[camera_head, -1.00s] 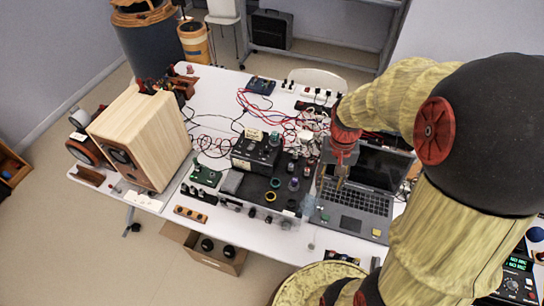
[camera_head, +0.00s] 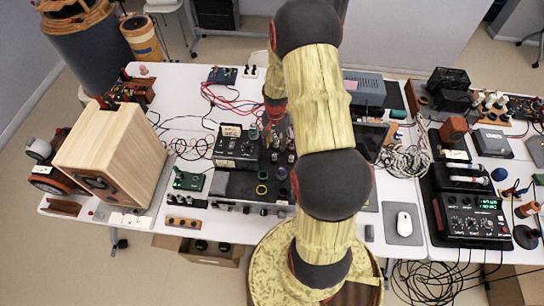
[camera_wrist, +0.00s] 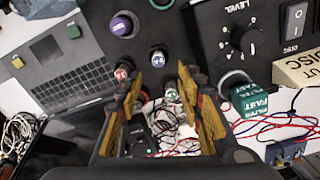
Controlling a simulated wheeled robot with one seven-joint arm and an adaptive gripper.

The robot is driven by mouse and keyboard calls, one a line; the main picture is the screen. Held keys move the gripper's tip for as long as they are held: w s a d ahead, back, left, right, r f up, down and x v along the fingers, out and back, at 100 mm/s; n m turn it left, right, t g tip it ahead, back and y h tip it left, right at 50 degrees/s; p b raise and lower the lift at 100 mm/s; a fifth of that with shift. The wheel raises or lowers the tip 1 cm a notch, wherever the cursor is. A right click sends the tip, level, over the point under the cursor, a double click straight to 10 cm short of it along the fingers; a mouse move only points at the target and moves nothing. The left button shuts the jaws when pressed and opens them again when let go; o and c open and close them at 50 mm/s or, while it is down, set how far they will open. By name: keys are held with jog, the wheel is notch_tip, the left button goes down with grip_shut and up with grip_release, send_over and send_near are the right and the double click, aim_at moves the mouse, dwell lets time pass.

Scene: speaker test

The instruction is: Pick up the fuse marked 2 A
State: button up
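My gripper (camera_wrist: 160,78) is open in the wrist view, its two yellowish fingers apart. Small upright cylindrical parts stand around the fingertips: a red-topped one (camera_wrist: 121,73) by the left finger, a pale-topped one (camera_wrist: 158,58) beyond and between the tips, and a purple-capped one (camera_wrist: 121,25) farther off. A small silvery part (camera_wrist: 171,93) shows between the fingers. I cannot read a 2 A mark on any of them, so I cannot tell which is the fuse. In the head view my arm hides much of this area.
A dark panel with a LEVEL knob (camera_wrist: 239,42) and a teal FILTER FAST block (camera_wrist: 249,98) stand right of the gripper. A laptop (camera_wrist: 75,75) lies left. In the head view, a wooden speaker (camera_head: 112,152) stands left and a mouse (camera_head: 404,224) lies right.

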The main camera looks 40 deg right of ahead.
aim_at(275, 155)
jog(key=shift+s+a+f, duration=0.1)
jog(key=shift+a+f, duration=0.05)
jog(key=shift+f, duration=0.85)
jog(key=shift+s+a+f, duration=0.1)
jog(key=shift+f, duration=0.9)
jog(key=shift+s+a+f, duration=0.1)
jog(key=shift+a+f, duration=0.05)
jog(key=shift+f, duration=0.85)
jog(key=shift+c, duration=1.1)
jog(key=c, duration=0.7)
grip_shut()
